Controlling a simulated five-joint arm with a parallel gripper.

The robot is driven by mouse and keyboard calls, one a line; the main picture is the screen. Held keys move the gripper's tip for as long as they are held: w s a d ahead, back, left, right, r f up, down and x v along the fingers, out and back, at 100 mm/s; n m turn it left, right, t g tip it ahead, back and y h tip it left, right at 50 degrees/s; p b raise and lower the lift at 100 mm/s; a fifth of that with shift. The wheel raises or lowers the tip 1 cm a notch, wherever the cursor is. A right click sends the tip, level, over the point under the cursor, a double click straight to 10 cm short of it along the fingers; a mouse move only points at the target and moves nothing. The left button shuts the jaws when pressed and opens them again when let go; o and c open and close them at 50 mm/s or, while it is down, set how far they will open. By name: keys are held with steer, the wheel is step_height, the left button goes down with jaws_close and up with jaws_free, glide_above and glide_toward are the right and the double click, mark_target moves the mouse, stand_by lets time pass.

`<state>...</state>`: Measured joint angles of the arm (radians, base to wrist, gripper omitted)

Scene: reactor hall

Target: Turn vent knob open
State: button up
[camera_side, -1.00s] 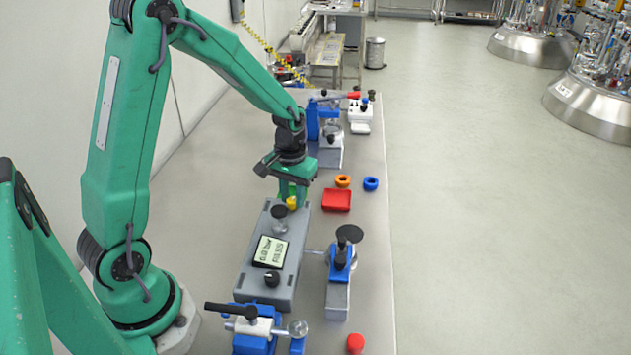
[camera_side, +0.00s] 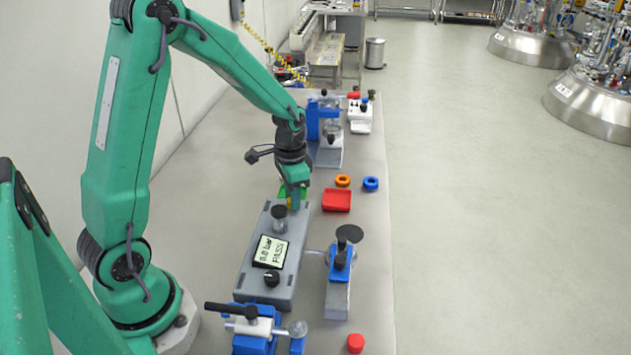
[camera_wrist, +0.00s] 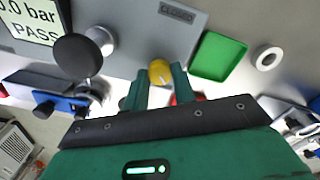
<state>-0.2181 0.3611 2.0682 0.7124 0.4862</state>
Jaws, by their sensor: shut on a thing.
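The yellow vent knob (camera_wrist: 160,72) sits on the grey test box (camera_wrist: 125,45), between my fingers in the wrist view. My gripper (camera_wrist: 158,84) is shut on it; the gripper (camera_side: 294,203) also shows in the side view, at the far end of the box (camera_side: 258,225), where my fingers mostly hide the knob. The knob has a pale mark on top.
A black round knob (camera_side: 279,211) stands on the box close to my gripper. A green tray (camera_wrist: 217,57) lies beside the box. A red tray (camera_side: 336,200), an orange ring (camera_side: 343,181) and a blue ring (camera_side: 371,184) lie to the right. A blue clamp stand (camera_side: 340,265) is right of the box.

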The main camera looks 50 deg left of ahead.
steer(key=shift+r, duration=0.1)
steer(key=o, duration=1)
steer(key=shift+r, duration=3.85)
steer(key=shift+d+r, duration=0.1)
steer(key=shift+r, duration=0.05)
